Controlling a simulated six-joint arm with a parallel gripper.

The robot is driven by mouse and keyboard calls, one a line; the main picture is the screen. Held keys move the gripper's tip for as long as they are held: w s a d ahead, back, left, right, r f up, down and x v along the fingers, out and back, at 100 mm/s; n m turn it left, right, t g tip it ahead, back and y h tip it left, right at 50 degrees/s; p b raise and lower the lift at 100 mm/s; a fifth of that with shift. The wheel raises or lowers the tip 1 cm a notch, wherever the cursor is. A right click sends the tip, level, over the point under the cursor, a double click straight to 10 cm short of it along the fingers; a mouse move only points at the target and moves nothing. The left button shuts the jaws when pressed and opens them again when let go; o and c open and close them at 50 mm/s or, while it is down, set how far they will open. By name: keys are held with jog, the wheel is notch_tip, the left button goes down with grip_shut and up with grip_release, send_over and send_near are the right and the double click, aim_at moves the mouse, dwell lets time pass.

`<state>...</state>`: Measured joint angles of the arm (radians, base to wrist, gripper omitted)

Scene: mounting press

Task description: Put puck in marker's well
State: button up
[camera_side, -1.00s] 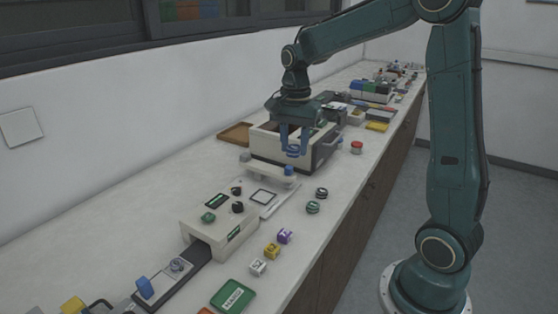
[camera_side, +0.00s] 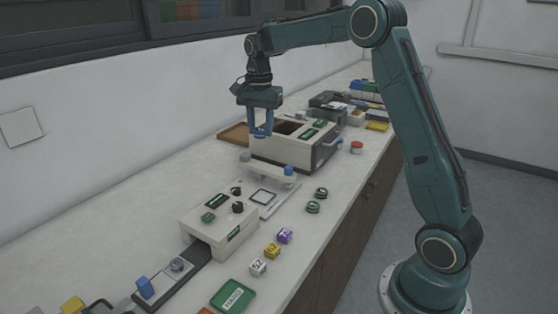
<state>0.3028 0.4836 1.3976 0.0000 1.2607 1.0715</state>
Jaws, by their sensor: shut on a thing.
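My gripper (camera_side: 261,132), with blue fingers, hangs above and left of the cream box press (camera_side: 279,153). It is shut on a small bluish piece at its fingertips, likely the puck, mostly hidden by the fingers. A dark slide (camera_side: 170,280) comes out of the cream unit in front; it carries a blue upright piece (camera_side: 144,288) and a small round grey-purple piece (camera_side: 178,265). A light bar (camera_side: 268,172) in front of the press has a blue knob (camera_side: 289,170) at its right end. I cannot tell which of these is the marker, and no well is clear.
Two dark round pieces (camera_side: 317,200) lie right of a square-marked plate (camera_side: 262,197). Several small lettered cubes (camera_side: 272,250) and a green tray (camera_side: 233,296) lie nearer. A red button (camera_side: 356,147) stands beside the press.

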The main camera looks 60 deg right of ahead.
aim_at(263, 197)
jog(key=shift+f, duration=0.1)
notch_tip(263, 197, down, 20)
jog(key=shift+r, duration=0.1)
dwell(0.9)
jog(key=shift+f, duration=0.35)
